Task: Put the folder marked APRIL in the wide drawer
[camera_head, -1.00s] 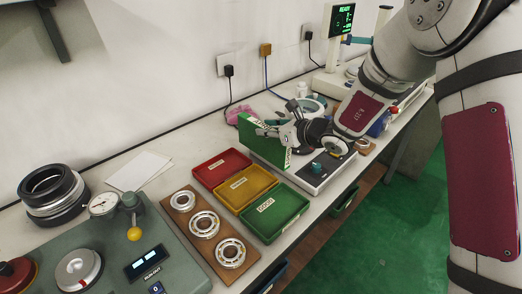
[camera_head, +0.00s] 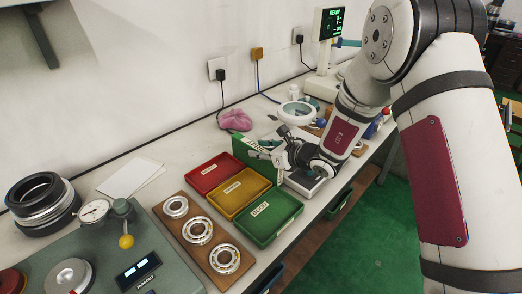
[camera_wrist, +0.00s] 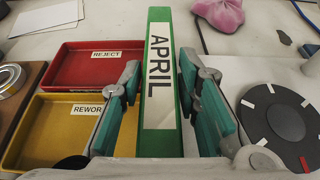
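The green APRIL folder (camera_wrist: 158,120) stands with its spine and white label up in the wrist view. It also shows behind the trays in the head view (camera_head: 241,148). My gripper (camera_wrist: 160,80) has one teal-padded finger on each side of the folder, and the folder has moved along with it; narrow gaps seem to show beside the spine. My gripper (camera_head: 268,150) partly hides the folder in the head view. Its lower edge is hidden, so I cannot tell whether it touches the bench. Drawer fronts under the bench are mostly hidden; a green one (camera_head: 341,203) shows at the front edge.
Red (camera_head: 213,168), yellow (camera_head: 232,199) and green (camera_head: 262,222) trays lie left of my gripper. A board with bearing rings (camera_head: 198,231) is beside them. A dark dial (camera_wrist: 280,115) is right of the folder. Pink cloth (camera_head: 236,120) lies behind. The green floor in front is clear.

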